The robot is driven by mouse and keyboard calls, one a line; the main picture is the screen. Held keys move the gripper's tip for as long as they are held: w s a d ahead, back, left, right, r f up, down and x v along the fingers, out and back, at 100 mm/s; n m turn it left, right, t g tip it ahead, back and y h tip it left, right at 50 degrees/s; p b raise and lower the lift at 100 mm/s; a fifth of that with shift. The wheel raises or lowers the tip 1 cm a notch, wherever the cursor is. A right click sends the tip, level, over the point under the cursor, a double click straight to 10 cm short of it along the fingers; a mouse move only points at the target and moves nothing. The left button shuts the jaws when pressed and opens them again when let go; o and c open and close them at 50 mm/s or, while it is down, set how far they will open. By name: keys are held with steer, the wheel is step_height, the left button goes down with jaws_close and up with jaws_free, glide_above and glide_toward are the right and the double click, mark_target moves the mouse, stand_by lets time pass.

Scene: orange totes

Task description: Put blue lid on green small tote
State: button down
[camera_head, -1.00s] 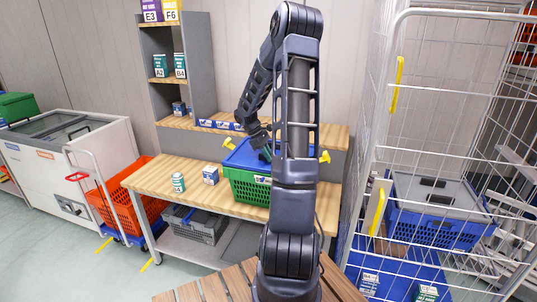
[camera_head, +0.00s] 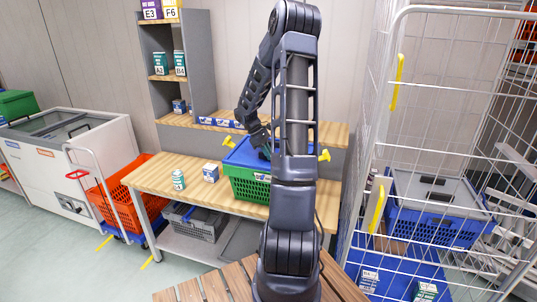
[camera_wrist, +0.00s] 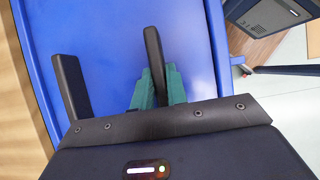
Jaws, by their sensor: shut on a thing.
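The green small tote (camera_head: 247,188) stands on the wooden workbench, with yellow handles at its sides. The blue lid (camera_head: 240,153) lies over its top in the head view. I cannot tell if it is fully seated, since my arm hides its right part. In the head view my gripper (camera_head: 263,143) is just above the lid, partly hidden by my arm.
A small can (camera_head: 178,180) and a small box (camera_head: 211,172) stand on the workbench (camera_head: 150,176) left of the tote. A wire cage trolley (camera_head: 375,130) with a blue tote (camera_head: 425,228) is close on the right. A shelf stands behind.

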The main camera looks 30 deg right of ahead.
steer(key=c, duration=1.3)
jaws_free()
steer(key=shift+f, duration=0.15)
steer(key=v, duration=1.1)
steer(key=s+a+r+m+t, duration=0.4)
steer(key=s+a+r, duration=0.65)
steer(key=s, duration=0.35)
steer(key=s+a+m+t+y, duration=0.1)
steer(key=s+a, duration=0.1)
steer(key=s, duration=0.3)
steer(key=s+a+r+m+t+y, duration=0.1)
steer(key=s+a+m+t, duration=0.1)
steer(key=s, duration=0.4)
steer(key=s+a+r+m+t+y, duration=0.1)
steer(key=s+a+m+y, duration=0.1)
steer(key=s, duration=0.4)
steer(key=shift+s+a+r+t, duration=0.2)
steer(key=shift+s+a+t, duration=0.05)
steer(key=shift+a+t, duration=0.15)
